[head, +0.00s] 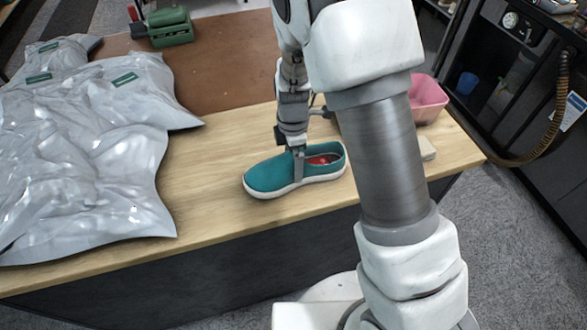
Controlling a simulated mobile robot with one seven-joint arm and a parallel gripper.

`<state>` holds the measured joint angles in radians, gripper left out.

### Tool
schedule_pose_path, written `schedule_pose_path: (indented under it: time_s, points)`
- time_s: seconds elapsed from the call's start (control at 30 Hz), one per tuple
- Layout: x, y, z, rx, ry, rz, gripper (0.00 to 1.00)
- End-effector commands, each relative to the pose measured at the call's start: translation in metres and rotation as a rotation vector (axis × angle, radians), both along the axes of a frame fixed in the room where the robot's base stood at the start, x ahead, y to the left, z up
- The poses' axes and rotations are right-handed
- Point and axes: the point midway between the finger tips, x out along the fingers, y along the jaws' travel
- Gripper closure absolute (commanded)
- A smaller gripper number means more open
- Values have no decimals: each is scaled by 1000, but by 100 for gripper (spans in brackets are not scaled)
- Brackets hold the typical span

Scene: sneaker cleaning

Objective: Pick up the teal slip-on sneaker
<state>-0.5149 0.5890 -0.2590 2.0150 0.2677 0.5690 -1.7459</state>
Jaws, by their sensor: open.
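The teal slip-on sneaker (268,176) with a white sole and a red insole lies upright on the wooden table (215,205), near its front edge. Its toe points left and its opening faces up. My gripper (299,172) is open and reaches down over the middle of the shoe, with one finger in front of its near side by the opening. The other finger is hidden, so I cannot tell whether it is inside the shoe or whether either finger touches it.
Large silver plastic bags (90,140) cover the table's left side. A green case (170,27) stands at the back on a brown mat (225,60). A pink bin (428,98) stands on the right behind my arm, near a small beige block (427,149). Bare wood lies left of the shoe.

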Motion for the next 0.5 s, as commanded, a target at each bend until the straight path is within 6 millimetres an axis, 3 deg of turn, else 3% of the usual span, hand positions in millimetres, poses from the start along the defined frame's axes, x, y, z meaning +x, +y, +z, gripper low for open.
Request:
schedule_pose_path:
  time_s: [0.07, 0.5]
  points:
    - [0, 0, 0, 0, 0, 0, 2]
    - [0, 0, 1, 0, 0, 0, 81]
